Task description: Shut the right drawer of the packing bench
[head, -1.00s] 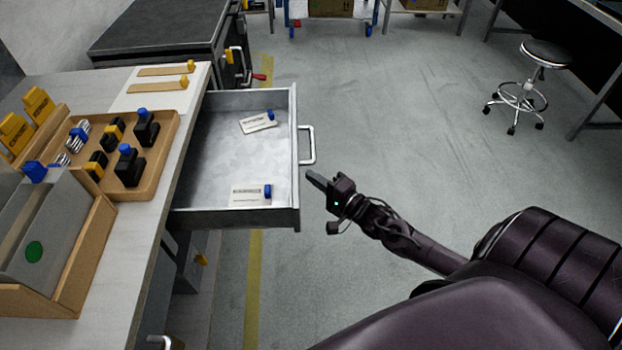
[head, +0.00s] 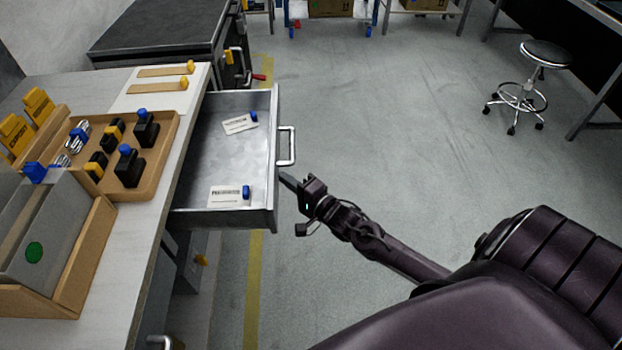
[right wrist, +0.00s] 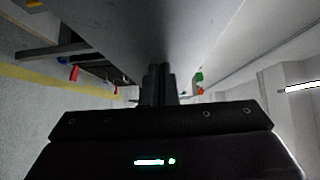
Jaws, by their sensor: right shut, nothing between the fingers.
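The right drawer (head: 222,160) of the packing bench (head: 120,270) stands partly open in the head view. Its grey front (head: 276,150) carries a silver handle (head: 292,146). Two white cards with blue clips lie inside, one near the far end (head: 239,124) and one near the near end (head: 229,195). My right gripper (head: 287,180) is shut and empty, with its tip at the drawer front just below the handle in the picture. In the right wrist view the shut fingers (right wrist: 160,82) point at a grey surface that fills the middle. My left gripper is not in view.
A wooden tray (head: 170,130) of black bottles and a wooden holder (head: 90,262) with grey panels stand on the bench. A dark cabinet (head: 160,28) is behind. A stool (head: 546,54) is far right. The floor right of the drawer is clear.

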